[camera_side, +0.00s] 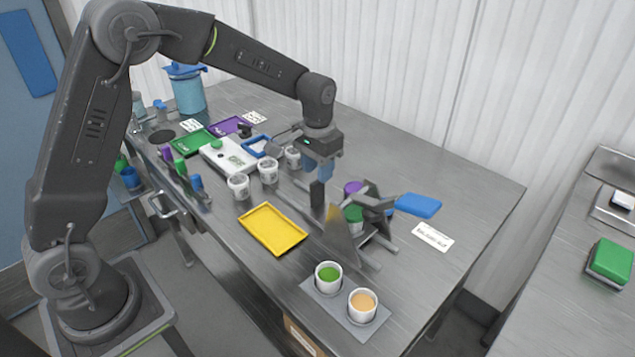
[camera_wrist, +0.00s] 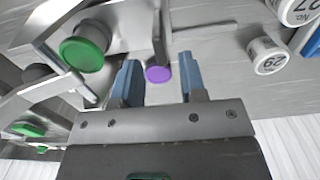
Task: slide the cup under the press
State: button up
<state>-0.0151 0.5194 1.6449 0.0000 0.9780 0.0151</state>
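My gripper (camera_side: 318,192) is above the table, just left of a dark metal stand (camera_side: 374,200) that looks like the press. In the wrist view my gripper (camera_wrist: 158,66) has its two blue fingers apart, with nothing visibly held. A purple round top (camera_wrist: 158,75) shows beyond the gap, and a green round top (camera_wrist: 84,53) sits by metal parts to the left. In the side view the purple top (camera_side: 353,187) and green top (camera_side: 353,213) are at the stand. White numbered cups (camera_side: 238,187) stand in a row to the left; which cup is meant is unclear.
A yellow tray (camera_side: 272,229) lies in front. Cups with green (camera_side: 328,278) and orange (camera_side: 362,305) contents stand near the front edge. An upright metal plate (camera_side: 340,238) is close to the stand.

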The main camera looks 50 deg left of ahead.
jog(key=shift+f, duration=2.25)
grip_shut()
